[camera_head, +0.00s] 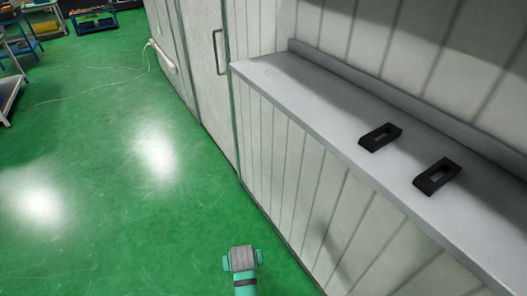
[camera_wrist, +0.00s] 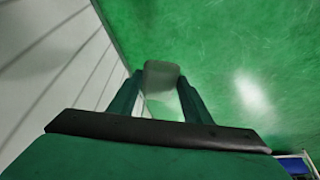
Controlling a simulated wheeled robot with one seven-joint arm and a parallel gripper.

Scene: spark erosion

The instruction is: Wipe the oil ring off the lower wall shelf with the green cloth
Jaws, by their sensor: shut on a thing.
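My gripper (camera_head: 243,262) is at the bottom of the head view, over the green floor and left of the shelf front. Its teal fingers are closed on a small grey pad (camera_head: 242,257). The pad also shows between the fingertips in the wrist view (camera_wrist: 161,74), looking grey-green; I cannot tell for sure that it is the green cloth. A long grey shelf (camera_head: 300,88) runs along the wall at the right. I cannot tell whether it is the lower wall shelf. No oil ring shows on its visible part. The pad is apart from the shelf.
Two black slotted blocks (camera_head: 380,137) (camera_head: 437,176) lie on the shelf. Pale panelling (camera_head: 290,160) drops below its front edge. A cabinet door with a handle (camera_head: 218,52) stands beyond. The green floor (camera_head: 110,190) at left is open, with a thin cable (camera_head: 100,88) farther back.

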